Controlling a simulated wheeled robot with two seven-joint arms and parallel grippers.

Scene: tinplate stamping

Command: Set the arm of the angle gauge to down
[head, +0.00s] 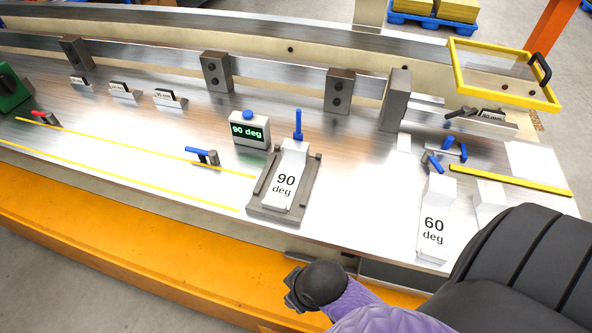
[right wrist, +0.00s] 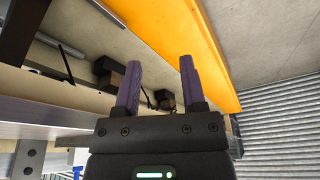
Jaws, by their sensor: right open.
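A small grey display box (head: 250,131) with a green "90 deg" readout and a blue knob on top stands mid-table. Next to it, a grey cradle (head: 254,205) holds a white block (head: 285,185) marked "90 deg". A blue arm (head: 298,125) stands upright at the cradle's back end; it looks like the gauge's arm, pointing up. My right gripper (right wrist: 160,65) is open and empty in the right wrist view, at about the underside of the bench, apart from the gauge. Its fingers do not show in the head view. My left gripper is not in view.
A white "60 deg" block (head: 433,225) stands to the right. Blue-handled clamps (head: 205,155) lie left of the gauge and further right. A yellow-framed clear guard (head: 505,75) is at the back right. The orange front edge (head: 130,250) runs before the bench.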

